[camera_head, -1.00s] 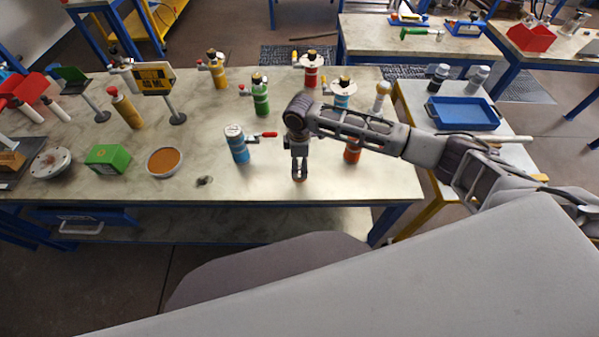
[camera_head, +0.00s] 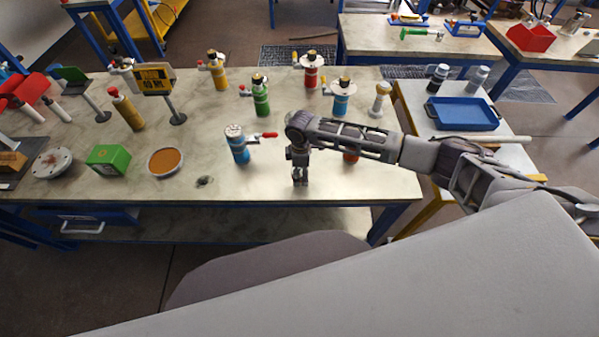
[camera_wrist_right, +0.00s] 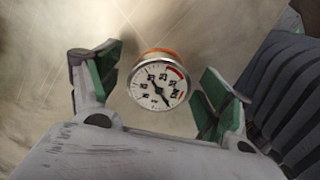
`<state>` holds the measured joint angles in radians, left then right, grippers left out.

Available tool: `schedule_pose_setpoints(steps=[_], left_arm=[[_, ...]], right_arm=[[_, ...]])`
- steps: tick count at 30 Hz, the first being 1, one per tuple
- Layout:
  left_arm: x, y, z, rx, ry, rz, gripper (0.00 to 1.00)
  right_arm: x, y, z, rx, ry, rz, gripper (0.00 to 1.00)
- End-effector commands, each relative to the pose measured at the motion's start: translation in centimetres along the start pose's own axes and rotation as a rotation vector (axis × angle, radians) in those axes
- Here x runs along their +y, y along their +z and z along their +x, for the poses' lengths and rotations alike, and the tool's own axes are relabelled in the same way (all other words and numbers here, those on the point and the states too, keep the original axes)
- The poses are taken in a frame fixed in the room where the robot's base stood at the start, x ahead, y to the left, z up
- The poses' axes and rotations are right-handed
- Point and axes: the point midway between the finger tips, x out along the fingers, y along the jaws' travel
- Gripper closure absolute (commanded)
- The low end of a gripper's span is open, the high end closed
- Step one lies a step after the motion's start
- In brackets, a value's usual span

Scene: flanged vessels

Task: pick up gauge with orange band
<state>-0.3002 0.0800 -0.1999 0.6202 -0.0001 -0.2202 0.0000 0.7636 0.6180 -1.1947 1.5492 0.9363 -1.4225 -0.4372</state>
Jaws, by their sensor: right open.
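The gauge with the orange band (camera_wrist_right: 158,81) shows in the right wrist view, with a round white dial, black marks, a red arc and an orange band partly visible behind its rim. My right gripper (camera_wrist_right: 161,68) is open, with one green-padded finger on each side of the gauge and a visible gap to each. In the head view my right gripper (camera_head: 300,181) points down over the front part of the table (camera_head: 215,185), and there it largely hides the gauge. My left gripper is not in view.
A blue vessel with a red-handled valve (camera_head: 237,146) stands just left of my right gripper. An orange vessel (camera_head: 351,158) is partly hidden behind my right forearm. Green (camera_head: 261,97), red (camera_head: 311,70) and light-blue (camera_head: 341,97) vessels stand farther back.

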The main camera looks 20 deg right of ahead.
Motion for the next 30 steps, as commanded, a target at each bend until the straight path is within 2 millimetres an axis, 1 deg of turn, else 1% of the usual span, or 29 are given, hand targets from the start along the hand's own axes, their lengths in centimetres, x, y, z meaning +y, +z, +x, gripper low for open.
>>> schedule_pose_setpoints(steps=[9,11,21,22,30], left_arm=[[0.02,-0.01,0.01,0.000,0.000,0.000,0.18],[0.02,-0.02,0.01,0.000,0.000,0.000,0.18],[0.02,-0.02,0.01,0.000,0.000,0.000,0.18],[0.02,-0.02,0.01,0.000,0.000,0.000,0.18],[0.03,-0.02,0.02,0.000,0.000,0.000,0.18]], right_arm=[[-0.02,0.00,-0.01,0.000,0.000,0.000,0.21],[-0.02,0.00,-0.01,0.000,0.000,0.000,0.28],[-0.02,0.01,-0.01,0.000,0.000,0.000,0.71],[-0.01,0.00,-0.03,0.000,0.000,0.000,0.74],[0.00,-0.01,-0.14,0.000,0.000,0.000,0.74]])
